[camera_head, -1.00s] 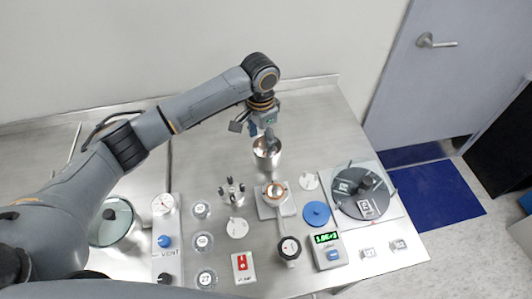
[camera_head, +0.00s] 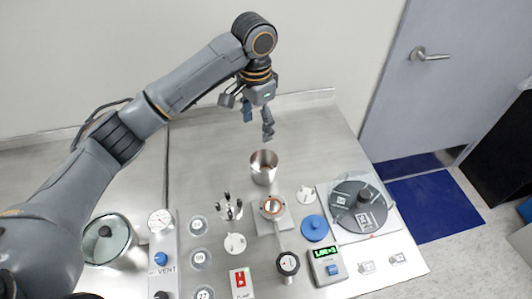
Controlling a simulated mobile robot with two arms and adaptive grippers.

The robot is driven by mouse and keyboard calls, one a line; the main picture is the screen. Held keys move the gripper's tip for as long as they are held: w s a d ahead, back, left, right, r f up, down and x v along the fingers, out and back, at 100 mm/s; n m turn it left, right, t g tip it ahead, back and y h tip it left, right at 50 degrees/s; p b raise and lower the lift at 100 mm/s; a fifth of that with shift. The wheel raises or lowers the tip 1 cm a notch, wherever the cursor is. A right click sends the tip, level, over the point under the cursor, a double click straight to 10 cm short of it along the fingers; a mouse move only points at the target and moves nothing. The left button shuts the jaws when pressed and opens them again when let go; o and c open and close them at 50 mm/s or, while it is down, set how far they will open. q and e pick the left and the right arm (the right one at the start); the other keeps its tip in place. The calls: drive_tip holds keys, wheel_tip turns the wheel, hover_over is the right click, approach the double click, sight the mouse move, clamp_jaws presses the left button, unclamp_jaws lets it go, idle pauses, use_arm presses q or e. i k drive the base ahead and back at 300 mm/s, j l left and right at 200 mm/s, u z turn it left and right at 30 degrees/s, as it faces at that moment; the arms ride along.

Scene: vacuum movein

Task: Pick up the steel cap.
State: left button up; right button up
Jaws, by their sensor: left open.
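A shiny steel cup-shaped piece (camera_head: 264,170), which looks like the steel cap, stands upright on the metal bench with its open end up. My left gripper (camera_head: 258,127) hangs above and behind it, fingers pointing down. Its two fingers are spread apart with nothing between them, and a gap shows between the fingertips and the cup's rim. My right gripper is not in view.
A round dark plate (camera_head: 361,206) lies right. Bare bench surrounds the cup's back and sides.

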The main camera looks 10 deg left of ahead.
sight(231, 204)
drive_tip(key=k, duration=2)
